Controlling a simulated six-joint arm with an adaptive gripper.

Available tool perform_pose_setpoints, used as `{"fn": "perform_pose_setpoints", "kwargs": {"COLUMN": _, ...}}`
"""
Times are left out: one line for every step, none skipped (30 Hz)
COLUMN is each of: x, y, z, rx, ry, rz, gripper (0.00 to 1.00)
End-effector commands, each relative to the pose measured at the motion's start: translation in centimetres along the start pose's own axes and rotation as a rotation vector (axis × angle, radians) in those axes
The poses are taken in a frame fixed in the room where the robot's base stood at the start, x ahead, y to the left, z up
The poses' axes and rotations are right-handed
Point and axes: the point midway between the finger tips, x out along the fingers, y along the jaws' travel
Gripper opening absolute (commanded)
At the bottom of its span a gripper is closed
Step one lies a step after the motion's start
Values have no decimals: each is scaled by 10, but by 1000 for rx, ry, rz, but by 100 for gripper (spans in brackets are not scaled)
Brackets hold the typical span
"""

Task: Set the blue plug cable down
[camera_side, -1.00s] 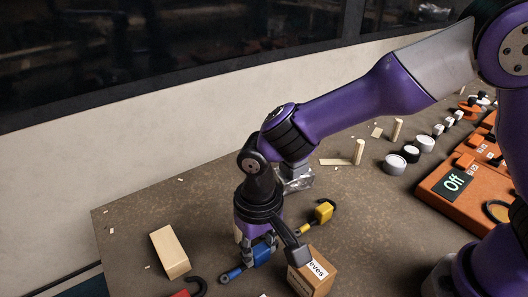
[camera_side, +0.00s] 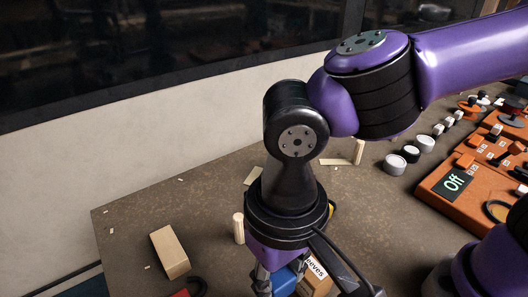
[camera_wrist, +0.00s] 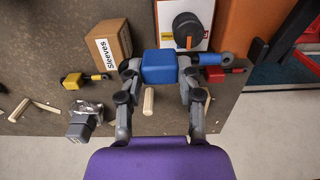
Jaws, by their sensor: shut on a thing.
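The blue plug cable (camera_wrist: 159,67) has a block-shaped blue body in the wrist view, with a thin blue end (camera_wrist: 212,59) reaching right past the finger. My gripper (camera_wrist: 160,76) has one finger on each side of the body and is shut on it. In the side view my gripper (camera_side: 272,283) is at the bottom edge, with part of the blue plug (camera_side: 283,282) showing beside it. Its lower part is cut off by the frame. I cannot tell whether the plug touches the table.
A "Sleeves" box (camera_wrist: 107,46) stands close left of the plug. A yellow plug (camera_wrist: 75,80) lies further left, and a red plug (camera_wrist: 222,73) lies close right. A black round thing (camera_wrist: 188,28) is just beyond. A wooden block (camera_side: 170,252) lies on the left tabletop.

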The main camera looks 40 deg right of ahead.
Motion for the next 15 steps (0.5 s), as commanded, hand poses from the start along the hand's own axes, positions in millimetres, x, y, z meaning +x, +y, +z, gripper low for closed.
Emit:
{"fn": "perform_pose_setpoints", "kwargs": {"x": -3, "y": -2, "z": -1, "rx": 27, "ry": 1, "rz": -2, "gripper": 12}}
{"fn": "perform_pose_setpoints", "kwargs": {"x": -4, "y": -3, "z": -4, "rx": 58, "ry": 1, "rz": -1, "gripper": 12}}
{"fn": "perform_pose_setpoints", "kwargs": {"x": -5, "y": -4, "z": -11, "rx": 114, "ry": 0, "rz": 0, "gripper": 12}}
{"fn": "perform_pose_setpoints", "kwargs": {"x": -7, "y": -5, "z": -18, "rx": 167, "ry": 1, "rz": -1, "gripper": 12}}
{"fn": "perform_pose_setpoints", "kwargs": {"x": -7, "y": -5, "z": -26, "rx": 227, "ry": 1, "rz": 0, "gripper": 12}}
{"fn": "perform_pose_setpoints", "kwargs": {"x": -8, "y": -5, "z": -40, "rx": 321, "ry": 0, "rz": 1, "gripper": 12}}
{"fn": "perform_pose_setpoints", "kwargs": {"x": -9, "y": -4, "z": -51, "rx": 396, "ry": 1, "rz": 0, "gripper": 12}}
{"fn": "perform_pose_setpoints", "kwargs": {"x": -9, "y": -3, "z": -62, "rx": 475, "ry": 0, "rz": 1, "gripper": 12}}
{"fn": "perform_pose_setpoints", "kwargs": {"x": -10, "y": 0, "z": -78, "rx": 579, "ry": 1, "rz": 1, "gripper": 12}}
{"fn": "perform_pose_setpoints", "kwargs": {"x": -9, "y": 3, "z": -89, "rx": 658, "ry": 0, "rz": 2, "gripper": 12}}
{"fn": "perform_pose_setpoints", "kwargs": {"x": -10, "y": 6, "z": -100, "rx": 734, "ry": 1, "rz": 1, "gripper": 12}}
{"fn": "perform_pose_setpoints", "kwargs": {"x": -9, "y": 10, "z": -114, "rx": 830, "ry": 0, "rz": 3, "gripper": 12}}
{"fn": "perform_pose_setpoints", "kwargs": {"x": -9, "y": 13, "z": -123, "rx": 896, "ry": 1, "rz": 2, "gripper": 12}}
{"fn": "perform_pose_setpoints", "kwargs": {"x": -9, "y": 17, "z": -131, "rx": 955, "ry": 0, "rz": 2, "gripper": 12}}
{"fn": "perform_pose_setpoints", "kwargs": {"x": -8, "y": 21, "z": -140, "rx": 1023, "ry": 0, "rz": 2, "gripper": 12}}
